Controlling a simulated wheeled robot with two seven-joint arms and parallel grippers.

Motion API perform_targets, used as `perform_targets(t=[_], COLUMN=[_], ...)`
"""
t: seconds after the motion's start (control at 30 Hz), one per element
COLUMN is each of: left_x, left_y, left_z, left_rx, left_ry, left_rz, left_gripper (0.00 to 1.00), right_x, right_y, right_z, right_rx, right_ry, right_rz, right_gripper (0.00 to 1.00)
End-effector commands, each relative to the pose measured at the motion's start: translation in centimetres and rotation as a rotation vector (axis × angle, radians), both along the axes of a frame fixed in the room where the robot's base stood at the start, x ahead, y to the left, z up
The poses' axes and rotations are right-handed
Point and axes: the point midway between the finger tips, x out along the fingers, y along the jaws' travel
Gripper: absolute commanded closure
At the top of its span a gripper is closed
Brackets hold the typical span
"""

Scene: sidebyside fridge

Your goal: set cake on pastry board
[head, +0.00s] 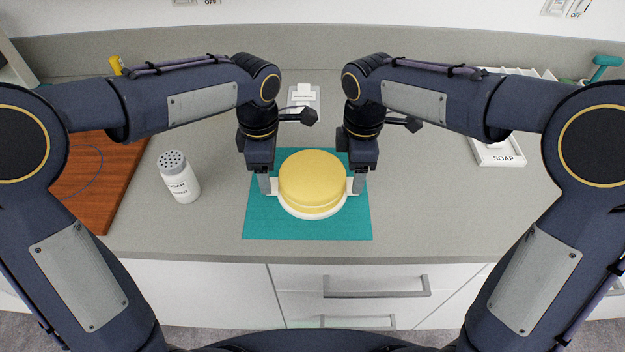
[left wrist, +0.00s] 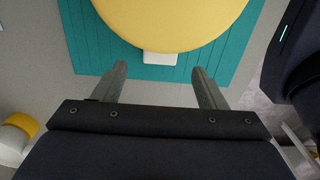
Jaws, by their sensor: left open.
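A round yellow cake (head: 312,177) sits on a white plate (head: 313,214) with tabs at its left and right. The plate rests on a teal grooved mat or board (head: 262,222). A brown wooden board (head: 118,180) with a blue curved outline lies at the left. My left gripper (head: 268,187) is at the plate's left tab. In the left wrist view its fingers (left wrist: 159,68) are apart, with the white tab (left wrist: 160,58) between and just beyond their tips. My right gripper (head: 357,186) is at the right tab; its finger gap is not clear.
A white shaker (head: 178,177) stands between the wooden board and the teal mat. A white soap tray (head: 497,152) is at the right. A small white labelled item (head: 303,95) lies behind the grippers. Counter is clear right of the mat; drawers are below its front edge.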

Motion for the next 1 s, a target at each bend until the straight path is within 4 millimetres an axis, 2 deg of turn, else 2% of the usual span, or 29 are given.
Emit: perform_targets(t=[0.1, 0.3, 0.67, 1.0], left_x=[-0.1, 0.0, 0.0, 0.0], left_y=[0.0, 0.0, 0.0, 0.0], left_z=[-1.9, -3.9, -4.3, -4.3], left_rx=[-0.001, -0.001, -0.002, -0.002], left_ry=[0.004, 0.001, -0.001, -0.001], left_rz=[-0.002, -0.001, -0.001, -0.001], left_gripper=[0.35, 0.35, 0.35, 0.78], right_x=[-0.1, 0.0, 0.0, 0.0], right_y=[-0.1, -0.1, 0.0, 0.0], right_z=[-1.9, -3.9, -4.3, -4.3], right_rx=[-0.001, 0.0, 0.001, 0.001], right_ry=[0.003, 0.001, -0.001, -0.001], right_rz=[-0.001, -0.002, -0.002, -0.001], right_gripper=[0.35, 0.35, 0.35, 0.78])
